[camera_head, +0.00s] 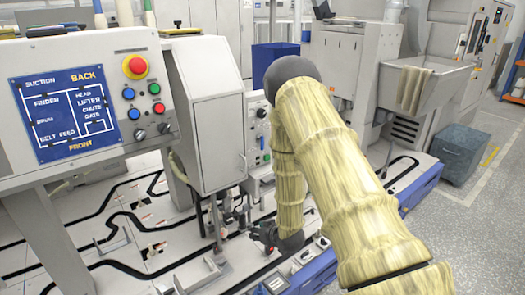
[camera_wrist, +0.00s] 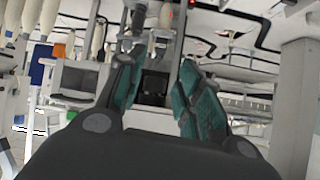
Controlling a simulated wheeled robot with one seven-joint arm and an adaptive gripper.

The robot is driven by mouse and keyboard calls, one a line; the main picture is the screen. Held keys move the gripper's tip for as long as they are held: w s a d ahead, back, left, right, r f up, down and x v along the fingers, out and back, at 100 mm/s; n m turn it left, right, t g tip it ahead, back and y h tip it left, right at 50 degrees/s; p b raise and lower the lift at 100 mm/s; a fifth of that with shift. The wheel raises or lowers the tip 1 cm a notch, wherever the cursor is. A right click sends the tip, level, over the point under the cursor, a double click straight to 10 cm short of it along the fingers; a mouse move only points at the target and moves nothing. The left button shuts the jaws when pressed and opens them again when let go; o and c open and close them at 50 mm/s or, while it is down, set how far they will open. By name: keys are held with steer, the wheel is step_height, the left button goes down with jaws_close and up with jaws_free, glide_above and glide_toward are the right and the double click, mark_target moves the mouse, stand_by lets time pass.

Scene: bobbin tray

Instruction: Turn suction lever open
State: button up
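My gripper (camera_wrist: 158,92) shows in the wrist view with its two teal-padded fingers apart and nothing held between them. A dark square part (camera_wrist: 154,86) on the machine appears between and beyond the fingers; I cannot tell whether it belongs to the suction lever. In the head view my gripper (camera_head: 264,234) is small and partly hidden by my arm, low at the machine bed beside several thin upright metal rods (camera_head: 228,210). I cannot make out which part is the suction lever. A blue sign (camera_head: 66,115) on the left panel carries the word SUCTION at its upper left.
A control panel (camera_head: 150,118) with a red emergency button (camera_head: 135,67) stands at left. A tall grey cabinet (camera_head: 215,125) rises close to my gripper. Black tracks and small brackets cover the bed (camera_head: 120,250). A grey bin (camera_head: 458,152) stands at right, near open floor.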

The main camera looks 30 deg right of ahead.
steer(key=w+d+r+t+b, duration=0.2)
steer(key=w+d+r+t, duration=0.2)
steer(key=w+d+r, duration=0.55)
steer(key=n+t+y+b, duration=0.1)
steer(key=n+t+b, duration=0.1)
steer(key=t, duration=0.1)
glide_toward(263, 142)
steer(key=w, duration=0.9)
steer(key=shift+w+a+f+p, duration=0.15)
steer(key=shift+w+a+p, duration=0.1)
steer(key=shift+p, duration=0.1)
jaws_close()
